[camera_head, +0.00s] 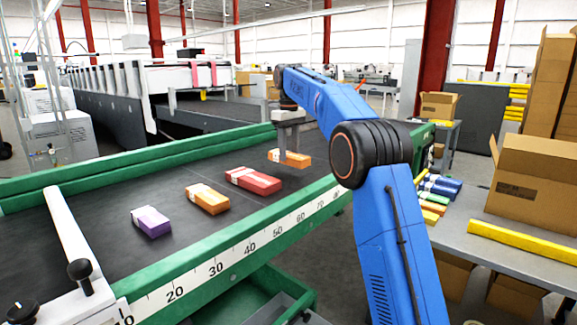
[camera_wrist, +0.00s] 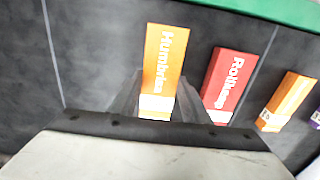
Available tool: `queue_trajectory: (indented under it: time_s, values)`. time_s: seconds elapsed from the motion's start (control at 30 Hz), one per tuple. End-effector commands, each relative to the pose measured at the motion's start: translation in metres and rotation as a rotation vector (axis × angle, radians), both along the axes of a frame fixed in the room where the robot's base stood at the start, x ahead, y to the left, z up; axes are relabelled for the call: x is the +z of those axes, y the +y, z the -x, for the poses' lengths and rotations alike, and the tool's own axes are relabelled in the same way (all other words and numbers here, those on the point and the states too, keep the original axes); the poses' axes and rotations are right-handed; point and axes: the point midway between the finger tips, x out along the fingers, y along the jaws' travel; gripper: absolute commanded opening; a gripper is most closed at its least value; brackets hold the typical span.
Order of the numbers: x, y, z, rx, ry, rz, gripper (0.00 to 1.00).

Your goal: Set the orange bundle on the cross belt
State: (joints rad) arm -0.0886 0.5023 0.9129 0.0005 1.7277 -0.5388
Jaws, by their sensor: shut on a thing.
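My gripper (camera_head: 290,140) is shut on an orange bundle (camera_head: 291,159) with a white end, over the far part of the dark belt (camera_head: 120,198) between green rails. In the wrist view the same orange bundle (camera_wrist: 165,60) sits between the two grey fingers (camera_wrist: 158,102), its printed face up. I cannot tell whether its underside touches the belt. A second orange bundle (camera_head: 208,199) lies on the belt nearer the body camera; it also shows at the right of the wrist view (camera_wrist: 291,98).
A red bundle (camera_head: 254,181) lies beside the held one, and a purple bundle (camera_head: 151,221) lies nearer. A scale (camera_head: 245,247) runs along the near rail. A side table (camera_head: 500,232) at right holds several coloured bundles and an open carton (camera_head: 533,180). The belt's left side is clear.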

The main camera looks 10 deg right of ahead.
Motion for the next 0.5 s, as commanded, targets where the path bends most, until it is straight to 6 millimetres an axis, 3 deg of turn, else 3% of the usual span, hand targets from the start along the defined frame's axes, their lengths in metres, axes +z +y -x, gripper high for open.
queue_trajectory:
  time_s: [0.5]
  values:
    - [-0.049,0.0,0.0,0.0,0.0,0.0,0.18]
